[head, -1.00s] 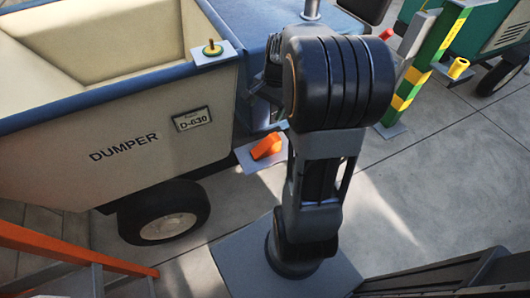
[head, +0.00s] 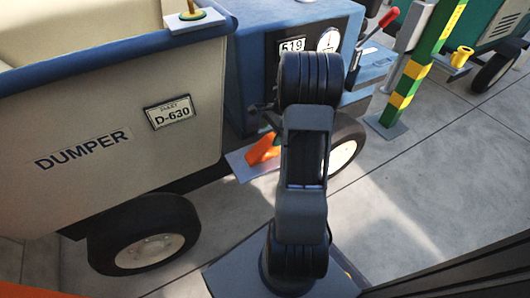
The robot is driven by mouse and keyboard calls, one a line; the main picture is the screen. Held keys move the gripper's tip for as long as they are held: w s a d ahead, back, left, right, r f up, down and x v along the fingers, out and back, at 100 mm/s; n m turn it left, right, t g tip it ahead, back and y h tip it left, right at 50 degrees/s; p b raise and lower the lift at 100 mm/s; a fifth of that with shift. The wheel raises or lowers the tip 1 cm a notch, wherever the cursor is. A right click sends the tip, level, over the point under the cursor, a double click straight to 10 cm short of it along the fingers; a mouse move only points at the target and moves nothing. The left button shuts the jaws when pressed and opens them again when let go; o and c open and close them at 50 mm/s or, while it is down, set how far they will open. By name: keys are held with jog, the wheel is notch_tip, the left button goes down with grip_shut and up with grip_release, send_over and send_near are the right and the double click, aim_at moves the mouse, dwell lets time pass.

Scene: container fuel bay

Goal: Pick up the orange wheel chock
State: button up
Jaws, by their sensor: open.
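The orange wheel chock (head: 262,150) lies on a grey plate (head: 241,168) low beside the dumper, between its front and rear wheels. My arm stands in front of it and hides its right side. Only a small dark part of my gripper (head: 266,112) shows at the left edge of the arm, above the chock in the picture. Its fingertips are hidden behind the arm. The gripper is open, and I cannot see how far it is from the chock.
The dumper (head: 110,100) fills the left, with wheels (head: 145,235) near the floor. A blue housing with a gauge (head: 328,40) and a red-handled lever (head: 379,27) stands behind my arm. A green-yellow post (head: 415,70) stands right. Concrete floor (head: 430,190) is clear at right.

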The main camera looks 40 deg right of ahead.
aim_at(266, 142)
jog(key=shift+b+x, duration=1.85)
jog(key=shift+x, duration=1.25)
jog(key=shift+w+d, duration=0.15)
jog(key=c, duration=1.2)
jog(key=shift+c, duration=0.3)
jog(key=shift+r, duration=0.15)
